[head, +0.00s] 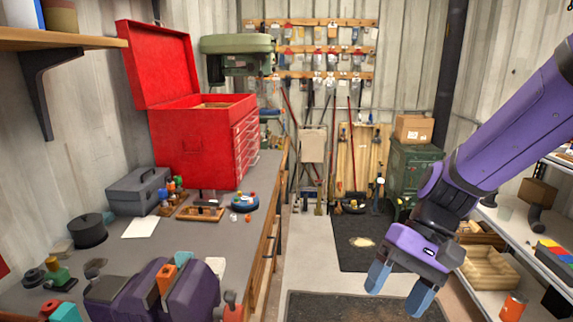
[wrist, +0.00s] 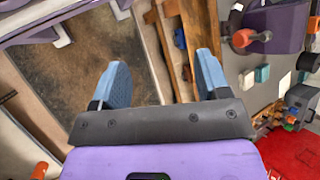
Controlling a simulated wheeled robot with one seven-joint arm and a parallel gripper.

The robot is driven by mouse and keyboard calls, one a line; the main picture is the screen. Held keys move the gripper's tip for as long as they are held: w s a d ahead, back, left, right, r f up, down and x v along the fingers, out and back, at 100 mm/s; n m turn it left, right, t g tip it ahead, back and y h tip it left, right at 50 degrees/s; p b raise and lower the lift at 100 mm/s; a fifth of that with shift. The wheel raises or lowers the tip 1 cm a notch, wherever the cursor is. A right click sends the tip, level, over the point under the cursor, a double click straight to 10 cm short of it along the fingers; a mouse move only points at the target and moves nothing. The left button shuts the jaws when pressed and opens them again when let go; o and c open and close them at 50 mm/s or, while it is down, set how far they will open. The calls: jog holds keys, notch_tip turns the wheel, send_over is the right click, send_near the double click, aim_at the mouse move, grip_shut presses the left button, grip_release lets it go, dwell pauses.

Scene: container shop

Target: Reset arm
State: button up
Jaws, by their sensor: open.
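My gripper (head: 399,291) hangs at the lower right of the head view, at the end of my purple arm. Its two blue fingers point down and stand apart with nothing between them. In the wrist view my gripper (wrist: 160,78) also shows open and empty. Behind the fingers there are the dark floor mat (wrist: 65,60) and the wooden side of the workbench (wrist: 175,50). The gripper is over the aisle and touches nothing that I can see.
The workbench (head: 105,235) on the left holds a red tool chest (head: 190,145), a grey toolbox (head: 138,193) and a purple vise (head: 185,295). Metal shelves (head: 545,235) stand close on the right. The aisle floor (head: 308,265) between is clear, with a dark mat (head: 340,308).

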jog(key=s+d+r+t+h, duration=0.2)
jog(key=d+r+t+h, duration=0.1)
jog(key=d+r+t, duration=0.2)
jog(key=s+d+r+n+t+h, duration=0.1)
jog(key=s+d+r+t+h, duration=0.2)
jog(key=d+r+t, duration=0.2)
jog(key=d+r, duration=0.3)
jog(key=r, duration=0.1)
jog(key=shift+s+d+r, duration=0.25)
